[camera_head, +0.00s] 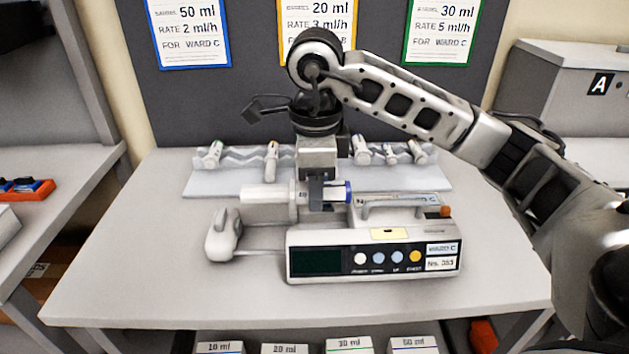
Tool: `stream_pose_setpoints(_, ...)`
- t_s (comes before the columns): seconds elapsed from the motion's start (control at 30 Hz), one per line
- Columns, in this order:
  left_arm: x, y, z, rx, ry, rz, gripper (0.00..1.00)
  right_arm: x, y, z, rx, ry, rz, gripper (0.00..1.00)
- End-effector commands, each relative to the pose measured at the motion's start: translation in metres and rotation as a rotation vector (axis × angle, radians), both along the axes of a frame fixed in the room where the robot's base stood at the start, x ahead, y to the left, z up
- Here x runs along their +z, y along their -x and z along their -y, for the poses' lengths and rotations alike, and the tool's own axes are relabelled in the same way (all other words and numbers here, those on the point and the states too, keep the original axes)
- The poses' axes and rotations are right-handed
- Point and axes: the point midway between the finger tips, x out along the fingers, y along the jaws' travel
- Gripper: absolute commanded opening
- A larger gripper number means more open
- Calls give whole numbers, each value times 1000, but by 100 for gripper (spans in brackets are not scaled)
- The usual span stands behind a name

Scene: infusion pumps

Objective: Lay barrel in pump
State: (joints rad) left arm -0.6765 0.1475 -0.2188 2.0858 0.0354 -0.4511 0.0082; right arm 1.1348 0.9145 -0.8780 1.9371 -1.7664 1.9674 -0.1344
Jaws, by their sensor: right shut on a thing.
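The infusion pump (340,262) stands on the front middle of the table, with a dark screen, several round buttons and a Ward C label. Its pusher block (221,238) sticks out to the left on a rod. My right gripper (316,195) points down over the pump's top and is shut on a syringe barrel (270,195). The barrel lies level along the pump, with a white end to the left and a blue ring (348,190) at the right. I cannot tell if the barrel touches the pump's cradle. My left gripper is not in view.
A pale rack (230,181) behind the pump bears several syringes with coloured ends. Three order cards hang on the grey panel (230,105). A grey box marked A (560,85) stands at the right. The table (130,260) is clear at left and right.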

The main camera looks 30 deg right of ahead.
Motion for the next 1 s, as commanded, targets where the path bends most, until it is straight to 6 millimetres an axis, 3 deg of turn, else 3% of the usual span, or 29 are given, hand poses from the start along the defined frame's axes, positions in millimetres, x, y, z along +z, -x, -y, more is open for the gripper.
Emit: stream_pose_setpoints(1.0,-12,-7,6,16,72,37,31,-54,0,0,0,0,0,17)
